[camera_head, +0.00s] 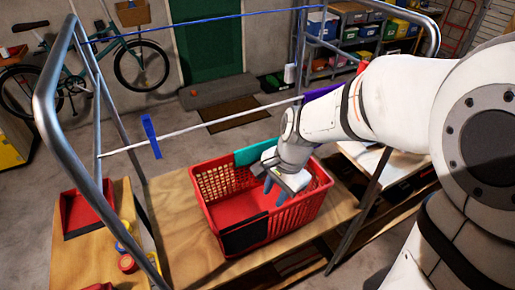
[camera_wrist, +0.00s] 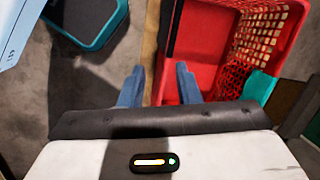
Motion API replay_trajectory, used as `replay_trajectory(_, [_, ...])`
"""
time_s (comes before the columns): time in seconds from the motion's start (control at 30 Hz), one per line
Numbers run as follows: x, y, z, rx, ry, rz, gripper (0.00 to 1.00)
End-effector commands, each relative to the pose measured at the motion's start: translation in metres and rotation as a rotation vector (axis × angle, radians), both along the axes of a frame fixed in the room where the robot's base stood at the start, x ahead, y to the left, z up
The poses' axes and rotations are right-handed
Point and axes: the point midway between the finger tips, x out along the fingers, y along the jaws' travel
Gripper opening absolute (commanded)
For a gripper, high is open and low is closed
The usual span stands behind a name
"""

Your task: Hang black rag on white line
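The black rag (camera_head: 245,235) hangs over the near wall of the red basket (camera_head: 205,222), which stands on a wooden table. It looks like the dark patch (camera_wrist: 203,30) on the basket in the wrist view. The white line (camera_head: 225,118) runs across the metal rack behind the basket, well above the table. My gripper (camera_head: 274,191) points down over the right part of the basket. The rag's lower edge and folds are hard to make out.
A teal rag (camera_head: 258,152) lies over the basket's far wall. A blue piece (camera_head: 151,136) hangs on the white line's left part, and a purple cloth (camera_head: 322,92) shows at its right end. A blue line (camera_head: 215,20) runs higher. Metal rack posts (camera_head: 60,140) flank the table.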

Motion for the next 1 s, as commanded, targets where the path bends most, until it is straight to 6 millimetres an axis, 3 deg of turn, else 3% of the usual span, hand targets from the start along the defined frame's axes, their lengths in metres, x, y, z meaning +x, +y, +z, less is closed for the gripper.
replay_trajectory(0.1, [0.004,0.031,-0.017,0.003,0.089,-0.124,0.3])
replay_trajectory(0.3, [0.006,0.053,-0.035,0.0,0.156,-0.243,0.3])
replay_trajectory(0.57, [0.005,0.057,-0.048,-0.001,0.162,-0.258,0.3])
replay_trajectory(1.0, [-0.001,0.067,-0.096,-0.001,0.162,-0.258,0.3])
